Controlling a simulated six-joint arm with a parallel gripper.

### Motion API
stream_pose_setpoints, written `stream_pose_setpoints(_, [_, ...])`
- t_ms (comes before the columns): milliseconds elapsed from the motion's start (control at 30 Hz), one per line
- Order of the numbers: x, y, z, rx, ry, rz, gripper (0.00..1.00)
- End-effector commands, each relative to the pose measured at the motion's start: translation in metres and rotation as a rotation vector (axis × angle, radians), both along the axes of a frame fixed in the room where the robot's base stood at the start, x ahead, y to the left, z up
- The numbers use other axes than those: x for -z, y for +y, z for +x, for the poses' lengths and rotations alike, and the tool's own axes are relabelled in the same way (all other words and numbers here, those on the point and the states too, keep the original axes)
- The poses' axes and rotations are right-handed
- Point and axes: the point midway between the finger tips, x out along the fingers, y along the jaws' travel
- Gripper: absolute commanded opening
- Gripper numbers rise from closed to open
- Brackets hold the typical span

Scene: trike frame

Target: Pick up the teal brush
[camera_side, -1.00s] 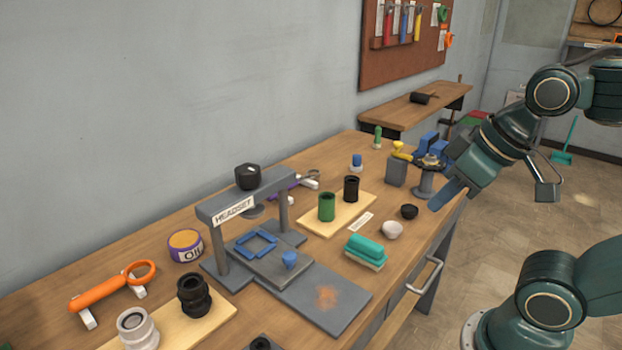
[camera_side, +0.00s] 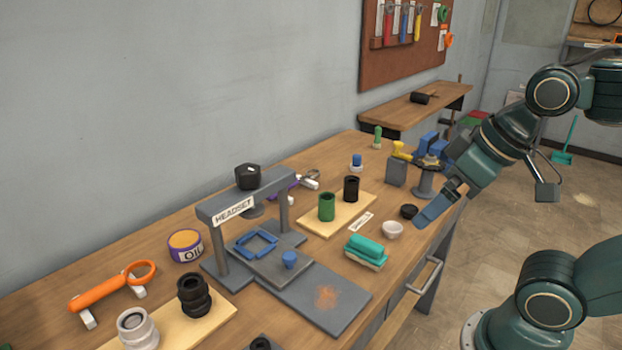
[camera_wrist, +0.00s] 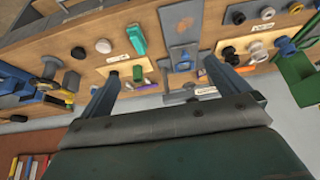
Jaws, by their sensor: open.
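The teal brush (camera_side: 366,250) lies on the wooden bench near its front edge, with a pale bristle base under its teal back. It also shows in the wrist view (camera_wrist: 136,38), beyond the fingers and between them in the picture. My gripper (camera_side: 432,210) is above the bench's front edge, up and to the right of the brush in the side view, and clear of it. In the wrist view its two blue-grey fingers (camera_wrist: 160,72) are wide apart with nothing between them.
A grey headset stand (camera_side: 242,194) and a grey plate (camera_side: 335,308) are left of the brush. A drawer handle (camera_side: 428,275) juts from the bench front.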

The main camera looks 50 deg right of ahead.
Motion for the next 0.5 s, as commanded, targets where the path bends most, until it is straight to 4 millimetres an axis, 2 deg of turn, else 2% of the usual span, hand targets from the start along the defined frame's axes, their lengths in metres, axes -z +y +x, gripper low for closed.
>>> stream_pose_setpoints(267, [0.0, -0.002, 0.007, -0.053, 0.022, -0.033, 1.0])
stream_pose_setpoints(500, [0.002, -0.009, 0.031, -0.244, 0.095, -0.135, 1.0])
